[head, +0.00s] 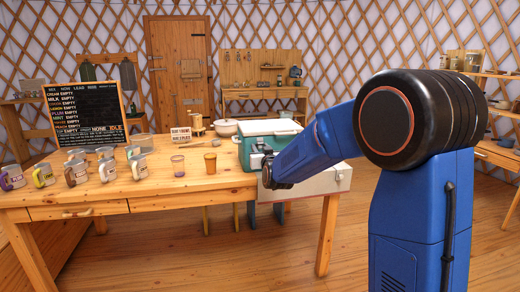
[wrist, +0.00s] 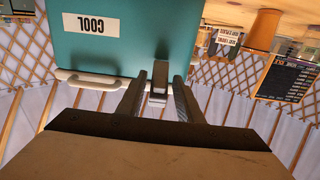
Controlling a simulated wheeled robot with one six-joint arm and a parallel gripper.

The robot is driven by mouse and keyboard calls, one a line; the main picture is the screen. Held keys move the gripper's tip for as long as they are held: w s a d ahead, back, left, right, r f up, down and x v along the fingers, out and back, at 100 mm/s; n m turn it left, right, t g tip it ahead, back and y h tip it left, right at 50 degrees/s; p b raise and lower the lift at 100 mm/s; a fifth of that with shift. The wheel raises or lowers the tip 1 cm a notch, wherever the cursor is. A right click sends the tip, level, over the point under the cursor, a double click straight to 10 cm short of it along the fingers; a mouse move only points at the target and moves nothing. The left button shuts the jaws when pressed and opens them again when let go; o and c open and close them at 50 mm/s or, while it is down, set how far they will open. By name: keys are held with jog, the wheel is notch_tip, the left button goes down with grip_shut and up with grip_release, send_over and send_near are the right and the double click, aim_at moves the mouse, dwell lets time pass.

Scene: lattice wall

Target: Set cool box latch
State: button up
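The cool box (head: 270,127) is teal with a pale top and stands at the right end of the wooden table. In the wrist view, which is upside down, its teal face (wrist: 115,45) carries a white COOL label (wrist: 83,24). A small latch (wrist: 160,75), dark grey and pale, shows on that face. My gripper (wrist: 160,84) is open, with one dark finger on each side of the latch and a narrow gap visible. Whether a finger touches it I cannot tell. In the head view my gripper (head: 268,172) is at the box's front, partly hiding it.
A white handle (wrist: 88,80) sticks out beside the latch.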

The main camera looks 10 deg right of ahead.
jog(key=shift+w, duration=0.4)
grip_shut()
